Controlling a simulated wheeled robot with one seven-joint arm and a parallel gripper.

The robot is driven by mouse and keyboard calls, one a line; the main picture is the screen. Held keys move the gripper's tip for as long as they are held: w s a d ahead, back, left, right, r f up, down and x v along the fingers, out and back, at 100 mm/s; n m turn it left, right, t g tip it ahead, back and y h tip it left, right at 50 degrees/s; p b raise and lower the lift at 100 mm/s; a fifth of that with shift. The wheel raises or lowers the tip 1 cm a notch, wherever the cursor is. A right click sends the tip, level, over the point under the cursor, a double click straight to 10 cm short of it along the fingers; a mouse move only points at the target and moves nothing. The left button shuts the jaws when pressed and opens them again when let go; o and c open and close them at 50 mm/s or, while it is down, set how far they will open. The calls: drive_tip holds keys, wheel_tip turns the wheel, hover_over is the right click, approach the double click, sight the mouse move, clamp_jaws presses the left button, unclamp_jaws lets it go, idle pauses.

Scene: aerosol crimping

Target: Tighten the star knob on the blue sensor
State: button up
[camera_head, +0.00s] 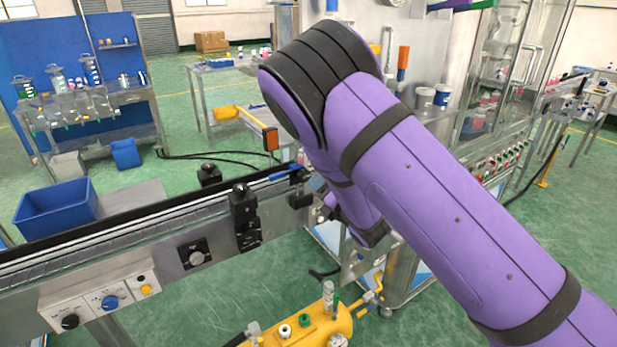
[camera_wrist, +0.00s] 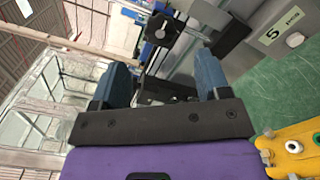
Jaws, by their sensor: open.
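A small blue sensor (camera_head: 284,173) sits with black fittings at the right end of the conveyor in the head view. My gripper is mostly hidden in the head view.
The conveyor (camera_head: 140,232) carries a black bracket (camera_head: 244,215) on its near side. A blue bin (camera_head: 57,207) stands at the left. A yellow tank with valves (camera_head: 315,328) is below in front, also in the wrist view (camera_wrist: 293,147).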

sight(306, 176)
drive_tip(key=x, duration=0.7)
drive_tip(key=shift+w+a, duration=0.2)
drive_tip(key=shift+w, duration=0.1)
drive_tip(key=c, duration=0.9)
